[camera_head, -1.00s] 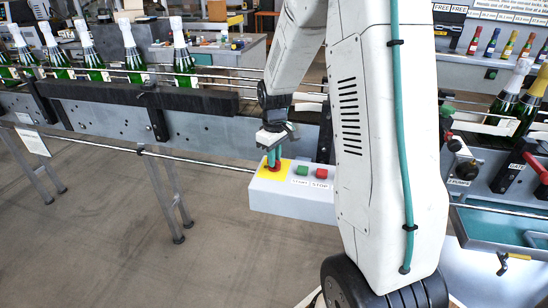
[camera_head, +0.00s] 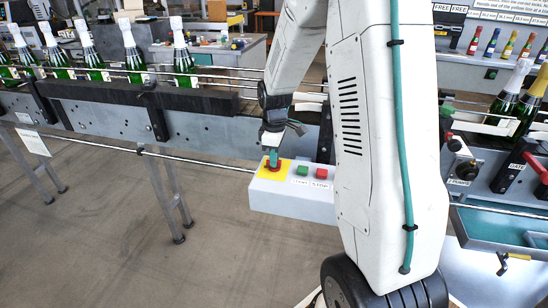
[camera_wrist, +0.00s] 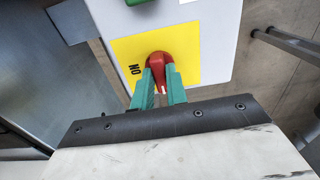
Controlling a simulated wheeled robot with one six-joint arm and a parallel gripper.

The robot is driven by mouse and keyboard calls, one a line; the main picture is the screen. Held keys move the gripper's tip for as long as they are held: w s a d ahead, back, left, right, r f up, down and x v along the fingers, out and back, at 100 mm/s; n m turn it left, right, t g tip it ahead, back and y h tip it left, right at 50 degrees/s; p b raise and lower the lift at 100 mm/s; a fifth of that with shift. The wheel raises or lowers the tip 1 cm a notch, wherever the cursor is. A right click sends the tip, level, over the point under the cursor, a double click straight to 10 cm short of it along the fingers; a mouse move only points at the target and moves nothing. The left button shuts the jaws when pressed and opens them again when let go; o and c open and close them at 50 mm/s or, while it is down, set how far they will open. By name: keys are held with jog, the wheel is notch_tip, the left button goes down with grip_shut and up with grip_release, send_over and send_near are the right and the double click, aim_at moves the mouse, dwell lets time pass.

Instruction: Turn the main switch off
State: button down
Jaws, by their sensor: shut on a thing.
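The main switch is a red rotary knob (camera_wrist: 157,62) on a yellow plate (camera_wrist: 187,40), with the word ON printed beside it. In the head view the yellow plate (camera_head: 265,173) is at the left end of a grey control box (camera_head: 290,205). My gripper (camera_wrist: 160,88) has its teal fingers on either side of the knob and is shut on it. A white mark on the knob shows between the fingers, not toward the word ON. In the head view my gripper (camera_head: 273,160) points down at the knob and hides part of it.
A green START button (camera_head: 302,171) and a red STOP button (camera_head: 321,174) sit right of the yellow plate on the same box. A conveyor (camera_head: 100,110) with several green bottles runs behind. The floor (camera_head: 110,240) at the left front is clear.

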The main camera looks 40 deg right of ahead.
jog(key=shift+s+f, duration=0.1)
jog(key=shift+s, duration=0.05)
jog(key=c, duration=1.4)
grip_release()
jog(key=shift+r, duration=0.35)
notch_tip(320, 180, up, 7)
jog(key=shift+r, duration=0.15)
